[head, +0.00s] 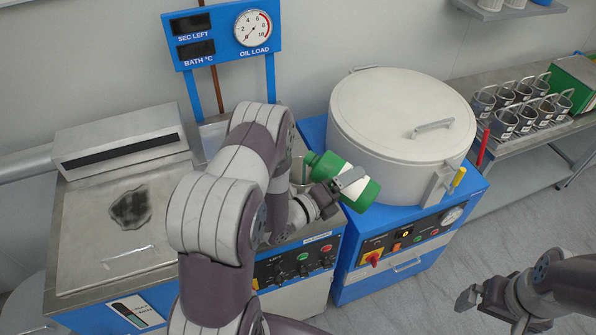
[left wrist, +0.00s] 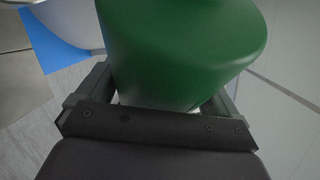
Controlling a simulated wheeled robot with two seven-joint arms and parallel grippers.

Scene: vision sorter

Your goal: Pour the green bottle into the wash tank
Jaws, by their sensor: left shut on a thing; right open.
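The green bottle (head: 364,196) has a white label and is held tilted, its neck and cap end toward the upper left, beside the white round vessel. My left gripper (head: 348,180) is shut around its middle. In the left wrist view the bottle (left wrist: 185,50) fills the space between the jaws (left wrist: 160,100). The wash tank seems to be the steel opening (head: 299,165) in the blue-framed machine, mostly hidden behind my left arm. The bottle's neck is near its right side. I cannot tell whether anything flows. My right gripper (head: 490,297) is open and empty at the lower right, over the floor.
A large white lidded vessel (head: 400,110) stands on a blue cabinet close right of the bottle. A gauge panel (head: 222,32) rises behind my left arm. Several metal cups (head: 503,122) stand on a steel bench at the right. The floor between is clear.

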